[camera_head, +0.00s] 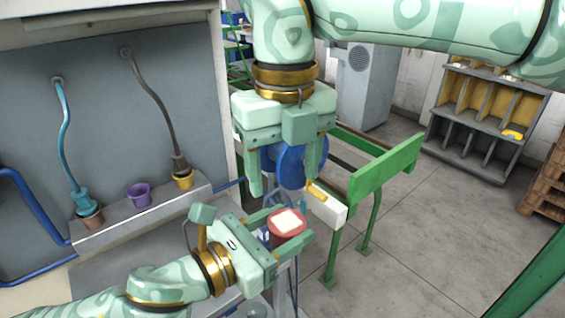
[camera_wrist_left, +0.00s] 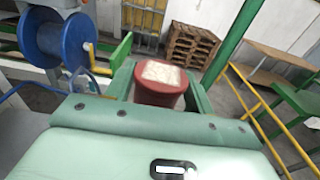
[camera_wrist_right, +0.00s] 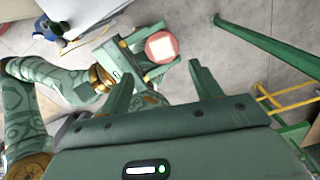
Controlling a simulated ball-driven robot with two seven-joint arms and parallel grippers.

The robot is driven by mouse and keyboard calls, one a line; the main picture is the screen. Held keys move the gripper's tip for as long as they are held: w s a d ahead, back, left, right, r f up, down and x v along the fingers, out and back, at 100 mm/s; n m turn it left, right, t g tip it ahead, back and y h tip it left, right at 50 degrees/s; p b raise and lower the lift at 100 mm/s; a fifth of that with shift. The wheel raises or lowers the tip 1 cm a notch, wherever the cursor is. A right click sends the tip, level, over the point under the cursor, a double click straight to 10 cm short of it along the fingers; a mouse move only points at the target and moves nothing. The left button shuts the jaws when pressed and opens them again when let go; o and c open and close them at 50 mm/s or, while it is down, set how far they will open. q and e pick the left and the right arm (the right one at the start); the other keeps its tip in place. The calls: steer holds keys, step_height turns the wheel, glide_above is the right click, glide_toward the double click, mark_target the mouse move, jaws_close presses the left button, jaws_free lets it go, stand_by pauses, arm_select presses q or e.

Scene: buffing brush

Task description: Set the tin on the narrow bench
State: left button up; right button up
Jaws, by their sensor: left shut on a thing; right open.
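The tin (camera_head: 287,228) is a round dark-red can with a pale square on its top. My left gripper (camera_head: 298,222) is shut on it and holds it roughly upright, in the air. The tin also shows between the fingers in the left wrist view (camera_wrist_left: 158,90) and in the right wrist view (camera_wrist_right: 162,47). My right gripper (camera_head: 284,187) is open and empty, above and behind the tin, fingers pointing down. In the left wrist view, a wooden-topped table (camera_wrist_left: 268,52) stands at the upper right; I cannot tell whether it is the narrow bench.
A blue spool (camera_head: 291,166) with a yellow handle is behind my right gripper. A green-railed frame (camera_head: 385,170) stands right of it. At left, a grey ledge (camera_head: 130,226) bears small pots. A grey pigeonhole rack (camera_head: 480,120) and wooden pallets (camera_head: 550,180) stand at right. Floor between is clear.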

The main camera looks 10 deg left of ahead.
mark_target(284, 222)
step_height(284, 222, down, 12)
steer(key=shift+r, duration=0.25)
steer(key=c, duration=0.8)
arm_select(q)
steer(key=o, duration=1.1)
arm_select(e)
steer(key=shift+o, duration=0.2)
steer(key=shift+a, duration=0.1)
